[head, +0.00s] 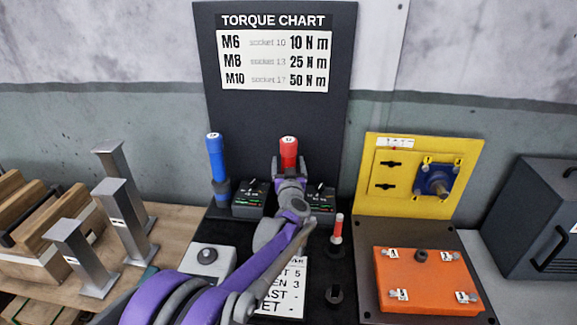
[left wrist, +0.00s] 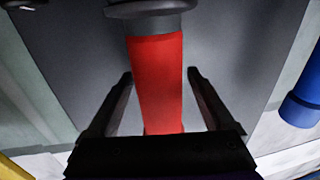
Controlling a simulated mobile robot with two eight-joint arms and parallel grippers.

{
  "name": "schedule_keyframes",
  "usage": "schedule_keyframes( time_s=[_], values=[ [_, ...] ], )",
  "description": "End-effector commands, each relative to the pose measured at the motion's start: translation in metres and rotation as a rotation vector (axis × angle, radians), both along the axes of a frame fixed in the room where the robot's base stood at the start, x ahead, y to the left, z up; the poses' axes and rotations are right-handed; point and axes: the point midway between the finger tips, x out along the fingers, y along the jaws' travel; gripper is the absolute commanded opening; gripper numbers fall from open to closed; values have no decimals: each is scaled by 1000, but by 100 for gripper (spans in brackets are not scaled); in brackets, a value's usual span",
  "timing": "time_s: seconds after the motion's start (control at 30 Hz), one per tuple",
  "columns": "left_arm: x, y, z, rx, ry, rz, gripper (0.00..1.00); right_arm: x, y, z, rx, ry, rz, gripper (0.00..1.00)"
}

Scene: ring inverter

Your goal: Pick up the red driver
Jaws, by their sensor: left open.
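The red driver (head: 289,148) stands upright in front of the dark torque chart board in the head view. My left gripper (head: 289,170) is at its handle, and my wrist hides the driver's lower part. In the left wrist view the red handle (left wrist: 157,95) lies between the two open fingers of my left gripper (left wrist: 160,74). Gaps show on both sides of the handle, so the fingers look apart from it. My right gripper is not in view.
A blue driver (head: 216,153) stands to the left and also shows in the left wrist view (left wrist: 302,98). Dark control boxes (head: 250,198) sit nearby. Grey metal posts (head: 122,220) stand left.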

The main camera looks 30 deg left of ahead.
Motion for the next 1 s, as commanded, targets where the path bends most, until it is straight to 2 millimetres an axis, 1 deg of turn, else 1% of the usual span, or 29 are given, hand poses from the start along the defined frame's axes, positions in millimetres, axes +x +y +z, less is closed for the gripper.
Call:
schedule_keyframes(
  time_s=[0.1,0.3,0.33,0.47,0.5,0.57,0.6,0.67,0.7,0.77,0.8,1.0],
  values=[
    [7,5,0,0,0,0,87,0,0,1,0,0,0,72],
    [8,5,0,0,0,0,87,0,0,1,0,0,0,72],
    [8,5,0,0,0,-1,85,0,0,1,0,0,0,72],
    [8,5,0,0,0,-1,61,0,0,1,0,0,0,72],
    [8,5,0,0,0,-1,54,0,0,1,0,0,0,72],
    [8,5,0,0,0,-1,43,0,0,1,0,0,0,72],
    [8,5,0,0,0,-1,36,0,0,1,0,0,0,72],
    [8,5,0,0,0,-1,25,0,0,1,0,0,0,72],
    [8,5,0,0,0,-1,18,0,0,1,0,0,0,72],
    [8,5,0,0,0,-1,7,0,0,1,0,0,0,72],
    [8,5,0,0,0,-1,0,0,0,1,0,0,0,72],
    [7,5,1,1,-1,0,0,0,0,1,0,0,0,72]
  ],
)
